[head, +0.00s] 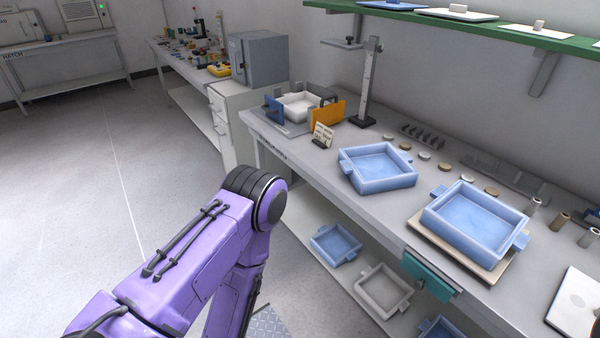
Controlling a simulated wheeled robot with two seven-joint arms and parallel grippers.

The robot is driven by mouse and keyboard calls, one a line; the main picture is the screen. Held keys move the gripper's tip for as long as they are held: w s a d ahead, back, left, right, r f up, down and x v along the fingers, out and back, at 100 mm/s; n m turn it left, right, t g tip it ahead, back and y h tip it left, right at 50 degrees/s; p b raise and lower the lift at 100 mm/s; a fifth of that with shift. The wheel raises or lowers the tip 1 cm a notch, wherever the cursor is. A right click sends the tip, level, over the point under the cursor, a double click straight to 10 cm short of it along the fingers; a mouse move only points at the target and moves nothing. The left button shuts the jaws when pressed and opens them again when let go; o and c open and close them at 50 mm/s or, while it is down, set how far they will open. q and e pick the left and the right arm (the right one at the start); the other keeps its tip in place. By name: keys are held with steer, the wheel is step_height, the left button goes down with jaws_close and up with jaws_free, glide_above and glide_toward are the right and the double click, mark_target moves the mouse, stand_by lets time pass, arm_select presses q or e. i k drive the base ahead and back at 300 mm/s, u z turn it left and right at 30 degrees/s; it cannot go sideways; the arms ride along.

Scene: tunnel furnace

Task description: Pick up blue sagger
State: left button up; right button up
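One blue sagger (378,184), a square open tray with side lugs, sits on the grey bench top. A second blue sagger (466,236) sits to its right on a beige board (416,227). A third blue sagger (335,258) lies on the lower shelf, and a fourth (436,328) there is cut off by the bottom edge. All visible saggers look empty. My purple left arm comes in from the lower left, bends at its elbow and runs back down, left of the bench. Neither of my grippers shows.
A white sagger (384,304) lies on the lower shelf, another (299,106) in a fixture with an orange plate (327,115). A height gauge (369,85), small discs and cylinders stand behind the saggers. A teal part (428,277) hangs at the bench's front edge. A green shelf (480,29) overhangs.

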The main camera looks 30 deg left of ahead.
mark_target(372, 168)
steer(key=u, duration=0.8)
steer(key=i, duration=0.95)
steer(key=z, duration=0.6)
steer(key=k, duration=0.45)
